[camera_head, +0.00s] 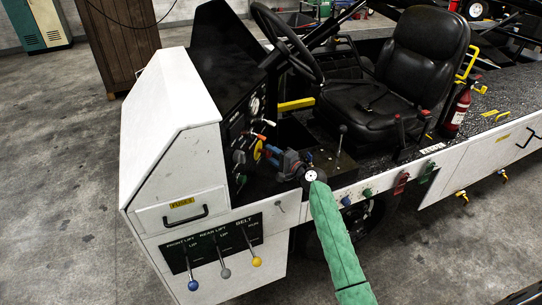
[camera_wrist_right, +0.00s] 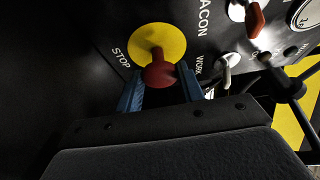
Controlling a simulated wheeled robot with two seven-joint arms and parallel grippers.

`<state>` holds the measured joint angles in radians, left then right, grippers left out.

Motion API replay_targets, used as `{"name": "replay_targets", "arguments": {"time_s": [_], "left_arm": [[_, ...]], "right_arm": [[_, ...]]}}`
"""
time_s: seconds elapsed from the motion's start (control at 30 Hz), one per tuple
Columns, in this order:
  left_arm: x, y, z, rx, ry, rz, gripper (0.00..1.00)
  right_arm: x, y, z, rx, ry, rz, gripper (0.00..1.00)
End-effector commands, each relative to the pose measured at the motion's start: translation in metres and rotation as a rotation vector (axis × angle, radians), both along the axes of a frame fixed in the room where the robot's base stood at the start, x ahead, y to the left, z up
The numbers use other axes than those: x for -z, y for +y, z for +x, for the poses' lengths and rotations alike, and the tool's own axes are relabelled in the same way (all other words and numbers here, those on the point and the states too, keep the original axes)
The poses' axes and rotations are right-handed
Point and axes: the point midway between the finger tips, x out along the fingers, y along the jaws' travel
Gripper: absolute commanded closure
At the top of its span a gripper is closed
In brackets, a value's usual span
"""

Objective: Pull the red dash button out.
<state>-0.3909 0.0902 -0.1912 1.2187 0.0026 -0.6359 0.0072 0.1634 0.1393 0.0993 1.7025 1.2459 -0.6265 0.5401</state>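The red dash button (camera_wrist_right: 160,73) is a round red knob in front of a yellow disc (camera_wrist_right: 158,42) marked STOP. In the head view the yellow disc (camera_head: 257,150) shows on the black dash, and the knob is mostly hidden by my gripper. My right gripper (camera_wrist_right: 160,88) has its blue fingers on both sides of the red knob, apart from each other. The fingertips look very close to the knob's edges; I cannot tell whether they press on it. The right gripper (camera_head: 269,152) also reaches the dash in the head view. My left gripper is out of view.
Beside the button are a toggle switch (camera_wrist_right: 228,60) and a red-capped switch (camera_wrist_right: 255,18). The steering wheel (camera_head: 287,42) and black seat (camera_head: 400,75) stand behind my right arm. A white fuse drawer (camera_head: 170,211) and lift levers (camera_head: 221,255) are below left.

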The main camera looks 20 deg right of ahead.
Motion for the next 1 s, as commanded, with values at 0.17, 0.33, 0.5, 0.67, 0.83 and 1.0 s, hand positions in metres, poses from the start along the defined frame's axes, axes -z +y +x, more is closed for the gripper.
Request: {"name": "replay_targets", "arguments": {"time_s": [0.17, 0.33, 0.5, 0.67, 0.83, 1.0], "left_arm": [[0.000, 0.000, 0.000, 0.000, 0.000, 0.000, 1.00], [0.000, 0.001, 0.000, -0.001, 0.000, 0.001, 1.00], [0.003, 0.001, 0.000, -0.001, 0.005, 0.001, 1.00], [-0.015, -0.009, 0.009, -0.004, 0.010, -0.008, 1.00], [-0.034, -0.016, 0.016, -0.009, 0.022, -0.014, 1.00], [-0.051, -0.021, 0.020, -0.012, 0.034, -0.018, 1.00]], "right_arm": [[0.002, -0.001, -0.001, 0.001, 0.002, -0.001, 0.41], [0.001, -0.001, -0.001, 0.001, 0.002, -0.001, 0.41], [0.003, -0.004, -0.006, 0.001, 0.001, -0.002, 0.41], [0.004, -0.012, -0.022, 0.001, 0.001, -0.003, 0.41], [0.005, -0.024, -0.044, 0.002, 0.001, -0.003, 0.41], [0.003, -0.032, -0.061, 0.002, 0.000, -0.001, 0.41]]}}
